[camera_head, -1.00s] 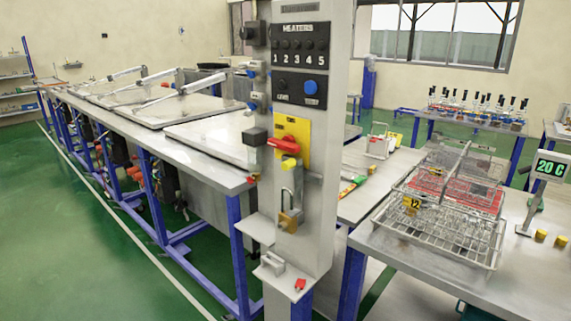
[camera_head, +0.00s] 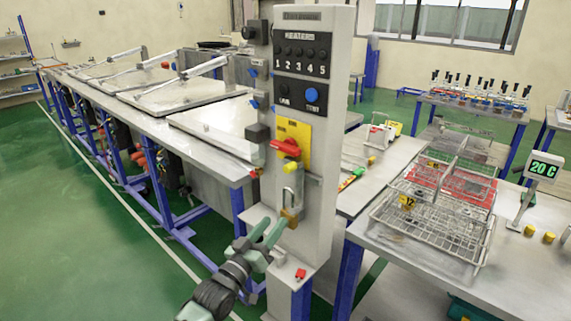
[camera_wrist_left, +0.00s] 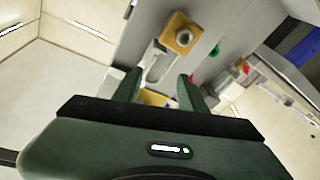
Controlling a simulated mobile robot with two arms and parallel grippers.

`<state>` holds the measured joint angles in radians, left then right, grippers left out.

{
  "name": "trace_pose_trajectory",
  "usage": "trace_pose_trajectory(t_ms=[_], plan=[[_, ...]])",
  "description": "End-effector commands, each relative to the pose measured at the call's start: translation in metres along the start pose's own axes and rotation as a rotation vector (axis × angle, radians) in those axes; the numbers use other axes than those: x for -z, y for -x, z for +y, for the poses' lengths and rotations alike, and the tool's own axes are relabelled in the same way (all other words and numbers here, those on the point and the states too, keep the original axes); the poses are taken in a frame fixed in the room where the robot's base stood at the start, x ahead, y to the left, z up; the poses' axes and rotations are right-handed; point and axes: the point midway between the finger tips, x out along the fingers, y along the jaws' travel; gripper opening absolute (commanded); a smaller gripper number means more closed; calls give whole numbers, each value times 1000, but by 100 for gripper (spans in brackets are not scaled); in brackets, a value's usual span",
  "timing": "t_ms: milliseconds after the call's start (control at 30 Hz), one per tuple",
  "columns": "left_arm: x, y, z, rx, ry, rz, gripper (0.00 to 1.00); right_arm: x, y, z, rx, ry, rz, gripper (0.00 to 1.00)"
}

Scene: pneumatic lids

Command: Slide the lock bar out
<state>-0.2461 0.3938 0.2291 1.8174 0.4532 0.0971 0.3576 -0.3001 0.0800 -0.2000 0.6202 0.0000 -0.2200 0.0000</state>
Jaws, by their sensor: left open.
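On the front of the grey control post, a silver upright loop or bar (camera_head: 294,190) sits below a yellow plate (camera_head: 303,132) with a red handle (camera_head: 286,147). A brass-coloured block (camera_head: 289,216) is at its lower end. I cannot tell which of these parts is the lock bar. My left gripper (camera_head: 272,227) is open, just left of and below the brass block. In the left wrist view, the open fingers (camera_wrist_left: 161,77) point toward the post, with the silver part (camera_wrist_left: 155,62) and brass block (camera_wrist_left: 180,35) beyond them. Contact is not visible. My right gripper is out of view.
A small red item (camera_head: 300,273) lies on the post's low shelf. A heater panel (camera_head: 302,58) is above. A long steel bench (camera_head: 150,118) runs left. A table with wire baskets (camera_head: 430,225) stands right. The green floor at left is clear.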

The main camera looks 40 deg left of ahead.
Motion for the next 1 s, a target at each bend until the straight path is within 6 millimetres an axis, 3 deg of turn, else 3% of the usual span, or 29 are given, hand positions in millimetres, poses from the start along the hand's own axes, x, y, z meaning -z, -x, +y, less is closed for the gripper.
trace_pose_trajectory(t_ms=[33, 100, 233, 367, 700, 1000], plan=[[36, -4, 16, -35, 14, 58, 42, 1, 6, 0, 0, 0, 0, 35], [68, -6, 30, -70, 33, 112, 42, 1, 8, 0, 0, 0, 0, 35], [96, -7, 44, -103, 49, 163, 42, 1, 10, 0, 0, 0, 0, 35], [103, -19, 47, -109, 53, 171, 42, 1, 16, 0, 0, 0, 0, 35], [110, -70, 52, -106, 52, 168, 42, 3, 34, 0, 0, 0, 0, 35], [110, -83, 52, -106, 50, 166, 42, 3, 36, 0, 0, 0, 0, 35]])
